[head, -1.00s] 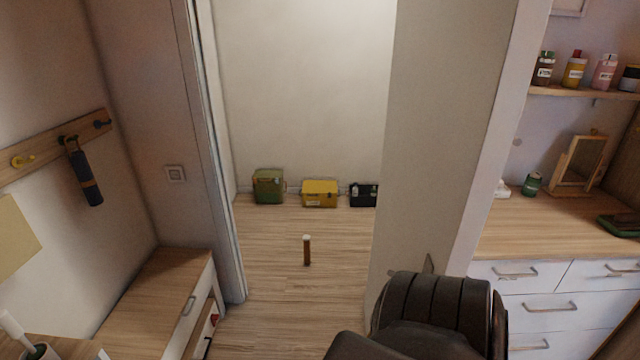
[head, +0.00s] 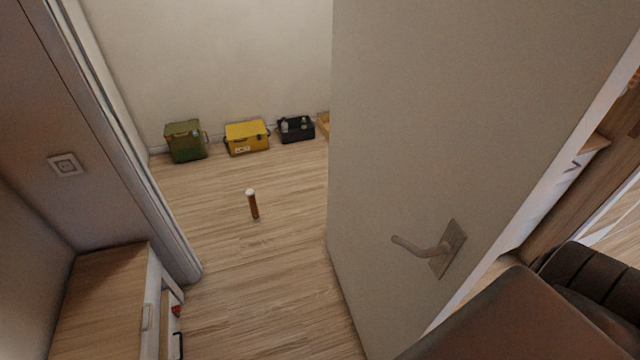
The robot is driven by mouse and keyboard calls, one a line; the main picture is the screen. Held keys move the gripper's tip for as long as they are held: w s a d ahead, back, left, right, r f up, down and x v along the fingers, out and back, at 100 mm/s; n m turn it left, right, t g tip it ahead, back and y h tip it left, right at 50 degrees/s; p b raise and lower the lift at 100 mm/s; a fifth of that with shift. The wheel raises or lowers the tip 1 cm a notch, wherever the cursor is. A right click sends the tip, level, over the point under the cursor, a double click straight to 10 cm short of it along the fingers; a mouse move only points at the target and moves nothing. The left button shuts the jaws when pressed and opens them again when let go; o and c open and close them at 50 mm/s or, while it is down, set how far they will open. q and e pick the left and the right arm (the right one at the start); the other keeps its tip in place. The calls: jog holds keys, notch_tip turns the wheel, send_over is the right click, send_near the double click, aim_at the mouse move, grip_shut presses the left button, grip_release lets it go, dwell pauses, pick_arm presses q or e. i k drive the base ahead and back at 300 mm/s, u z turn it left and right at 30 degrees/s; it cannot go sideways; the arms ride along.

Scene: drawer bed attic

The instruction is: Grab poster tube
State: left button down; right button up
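A small brown tube with a white top end (head: 252,204), which looks like the poster tube, stands upright on the wooden floor beyond the doorway, in the left-middle of the head view. Nothing touches it. Neither of my grippers shows in the head view.
An open door (head: 440,150) with a lever handle (head: 422,247) fills the right of the doorway. A green box (head: 186,142), a yellow box (head: 247,137) and a black box (head: 296,130) line the back wall. A wooden cabinet (head: 100,305) stands at left. Floor around the tube is clear.

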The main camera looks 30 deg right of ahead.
aim_at(250, 193)
jog(key=z, duration=0.2)
jog(key=i, duration=0.25)
jog(key=u, duration=0.3)
jog(key=k, duration=0.6)
jog(key=z, duration=0.1)
jog(key=i, duration=1.85)
jog(key=z, duration=0.8)
jog(key=i, duration=0.8)
jog(key=z, duration=0.1)
